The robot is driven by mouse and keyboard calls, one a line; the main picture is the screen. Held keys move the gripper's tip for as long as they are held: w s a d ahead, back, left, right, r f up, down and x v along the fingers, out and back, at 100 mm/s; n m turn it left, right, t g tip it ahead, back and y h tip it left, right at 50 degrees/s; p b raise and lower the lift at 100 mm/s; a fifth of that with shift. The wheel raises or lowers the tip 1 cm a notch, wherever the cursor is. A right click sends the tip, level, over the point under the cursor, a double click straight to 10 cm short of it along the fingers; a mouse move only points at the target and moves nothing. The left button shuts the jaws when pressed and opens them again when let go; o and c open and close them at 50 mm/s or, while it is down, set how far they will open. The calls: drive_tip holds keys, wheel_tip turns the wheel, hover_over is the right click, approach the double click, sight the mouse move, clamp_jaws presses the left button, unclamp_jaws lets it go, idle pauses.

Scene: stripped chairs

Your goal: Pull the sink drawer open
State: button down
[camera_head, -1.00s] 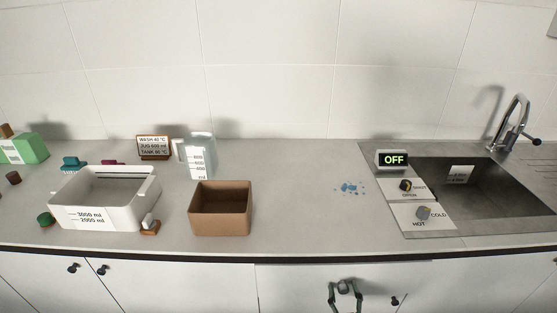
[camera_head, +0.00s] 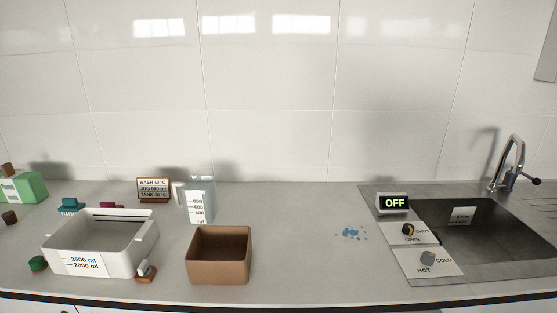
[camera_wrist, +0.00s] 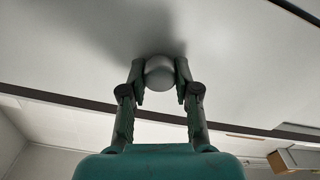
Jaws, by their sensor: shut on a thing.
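In the wrist view my gripper (camera_wrist: 160,77) has its two fingers closed on either side of a round grey knob (camera_wrist: 160,66). The knob sits on a smooth pale front panel (camera_wrist: 70,45), which fills the upper part of that view. The fingertips touch the knob's sides. The gripper and the panel are out of the head view. The sink (camera_head: 475,238) is at the right of the counter there, with a chrome tap (camera_head: 514,160) behind it. Whether the panel stands out from its neighbours cannot be told.
On the counter (camera_head: 300,240) stand a white tub (camera_head: 85,262), a brown open box (camera_head: 218,268), a clear jug (camera_head: 198,205) and a small sign (camera_head: 153,189). Blue bits (camera_head: 351,234) lie left of an OFF display (camera_head: 393,204).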

drive_tip(key=s, duration=2.9)
idle(2.1)
drive_tip(key=c, duration=0.5)
unclamp_jaws()
drive_tip(key=shift+s, duration=0.15)
